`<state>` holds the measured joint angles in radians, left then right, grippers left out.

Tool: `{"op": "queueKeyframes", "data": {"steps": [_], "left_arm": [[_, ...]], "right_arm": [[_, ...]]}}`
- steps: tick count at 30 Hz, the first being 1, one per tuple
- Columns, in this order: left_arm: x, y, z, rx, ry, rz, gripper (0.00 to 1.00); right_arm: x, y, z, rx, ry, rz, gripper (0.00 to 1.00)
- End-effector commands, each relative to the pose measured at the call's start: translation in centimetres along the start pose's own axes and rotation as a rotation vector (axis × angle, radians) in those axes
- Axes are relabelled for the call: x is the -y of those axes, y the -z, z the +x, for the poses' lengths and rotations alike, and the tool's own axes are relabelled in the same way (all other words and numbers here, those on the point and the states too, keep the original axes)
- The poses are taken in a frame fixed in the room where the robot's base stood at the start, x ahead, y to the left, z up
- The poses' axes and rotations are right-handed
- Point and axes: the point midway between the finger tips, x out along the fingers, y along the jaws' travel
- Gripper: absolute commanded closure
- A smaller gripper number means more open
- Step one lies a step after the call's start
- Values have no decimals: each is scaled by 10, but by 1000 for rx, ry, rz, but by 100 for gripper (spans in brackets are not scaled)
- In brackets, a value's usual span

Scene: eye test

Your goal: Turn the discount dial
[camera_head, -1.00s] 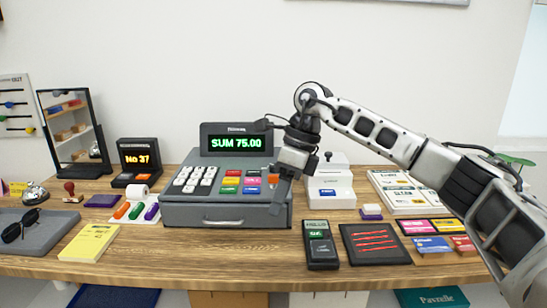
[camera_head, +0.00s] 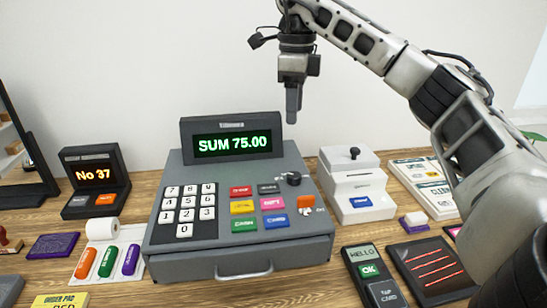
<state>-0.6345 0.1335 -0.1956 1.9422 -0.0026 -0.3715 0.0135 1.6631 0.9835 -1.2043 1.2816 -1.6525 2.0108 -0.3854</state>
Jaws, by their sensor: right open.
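The grey cash register (camera_head: 166,238) stands in the middle of the counter, and its display (camera_head: 233,144) reads "SUM 75.00". A small black knob (camera_head: 291,178), which looks like the discount dial, sits at the upper right of its key panel. My right gripper (camera_head: 293,116) hangs above the register's back right, pointing down, apart from the knob and empty. Its fingers overlap from this side, so the gap between them is hard to see. My left gripper is not in view.
A white box with a black top knob (camera_head: 350,187) stands close to the right of the register. A card terminal (camera_head: 372,276) and a dark tray (camera_head: 432,268) lie in front right. A "No 37" display (camera_head: 95,180) stands at left. The air above the keys is free.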

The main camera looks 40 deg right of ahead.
Motion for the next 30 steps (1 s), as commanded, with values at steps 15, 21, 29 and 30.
{"op": "queueKeyframes", "data": {"steps": [15,21,29,30], "left_arm": [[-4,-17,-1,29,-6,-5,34],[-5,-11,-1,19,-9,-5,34],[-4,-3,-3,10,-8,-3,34],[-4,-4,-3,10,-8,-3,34]], "right_arm": [[-1,0,73,-3,-6,-2,48],[-1,1,111,-4,-3,1,48],[0,0,148,-2,-1,1,48],[0,0,151,0,-1,1,48]]}}
